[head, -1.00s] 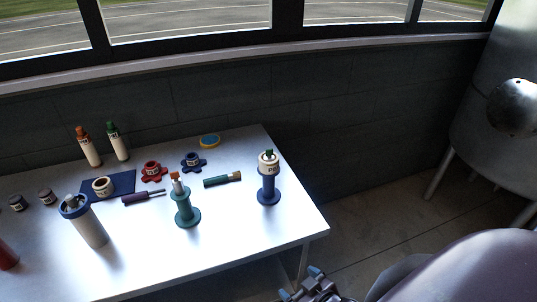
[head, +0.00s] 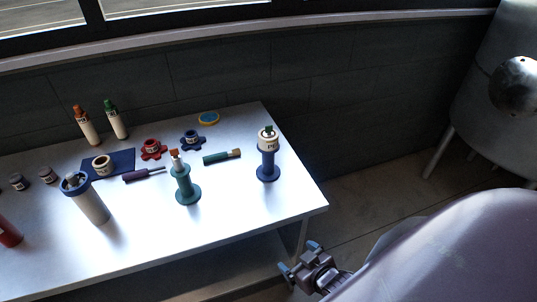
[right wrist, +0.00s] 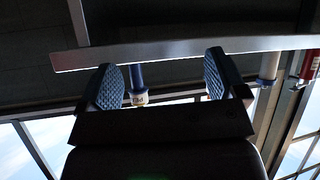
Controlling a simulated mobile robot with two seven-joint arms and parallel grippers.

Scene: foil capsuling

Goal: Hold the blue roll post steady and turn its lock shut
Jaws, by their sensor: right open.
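The blue roll post (head: 268,170) stands upright near the right end of the table. A cream roll (head: 268,144) with a dark label sits on its top, with a small green piece (head: 268,131) above it. My right gripper (head: 299,257) is open and empty, off the table's front right corner and well short of the post. In the right wrist view, which looks upside down, the blue post (right wrist: 137,76) shows small beyond the open fingers (right wrist: 163,84), its base hidden by the table edge. My left gripper is not in view. The lock's state is too small to tell.
A teal post (head: 184,185) stands left of the blue one, with a green-handled tool (head: 221,157) between them. The table's front edge (head: 200,262) lies between my right gripper and the post.

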